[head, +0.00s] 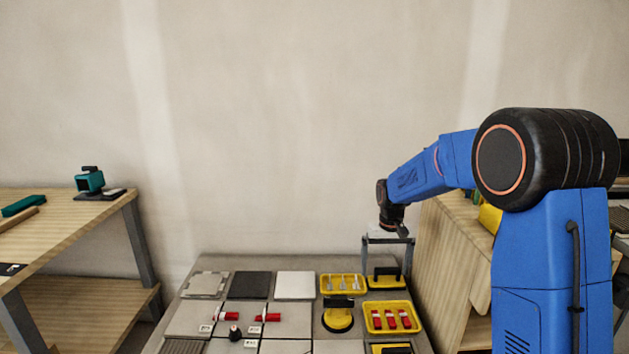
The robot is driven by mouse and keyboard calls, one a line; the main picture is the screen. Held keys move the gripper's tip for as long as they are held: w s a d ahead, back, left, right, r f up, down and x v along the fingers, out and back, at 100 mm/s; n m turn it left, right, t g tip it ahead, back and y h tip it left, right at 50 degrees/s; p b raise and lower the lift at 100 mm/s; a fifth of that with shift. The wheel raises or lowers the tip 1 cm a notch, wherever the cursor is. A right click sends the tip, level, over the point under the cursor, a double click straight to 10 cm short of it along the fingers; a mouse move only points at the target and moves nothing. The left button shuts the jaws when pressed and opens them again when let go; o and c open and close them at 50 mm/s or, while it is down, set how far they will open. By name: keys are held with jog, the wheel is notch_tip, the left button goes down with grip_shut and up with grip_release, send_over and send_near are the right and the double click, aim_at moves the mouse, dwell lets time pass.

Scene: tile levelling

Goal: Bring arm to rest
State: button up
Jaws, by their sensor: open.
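My blue arm reaches in from the right in the head view. My gripper (388,259) points down over the back right of the low work surface (262,262). Its two fingers stand wide apart, on either side of a yellow block with a black handle (386,278). I cannot tell whether the fingers touch it. Nothing shows held between them.
Grey, dark and white tiles (295,285) lie on the surface, with red pieces (268,317) on the nearer ones. Yellow trays (391,318) and a yellow tool (338,317) stand beside them. A wooden bench (90,212) is at left, a wooden cabinet (445,265) at right.

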jog(key=s+d+r+t, duration=0.1)
jog(key=s+d+r, duration=0.1)
jog(key=s+r, duration=0.6)
jog(key=s+d+r+t, duration=0.15)
jog(key=s+r, duration=0.35)
jog(key=s, duration=0.7)
jog(key=s+d+f+t, duration=0.1)
jog(key=s, duration=1)
jog(key=s+d+f+t, duration=0.1)
jog(key=s+d, duration=0.1)
jog(key=s, duration=0.9)
jog(key=shift+s, duration=0.35)
jog(key=shift+d, duration=0.1)
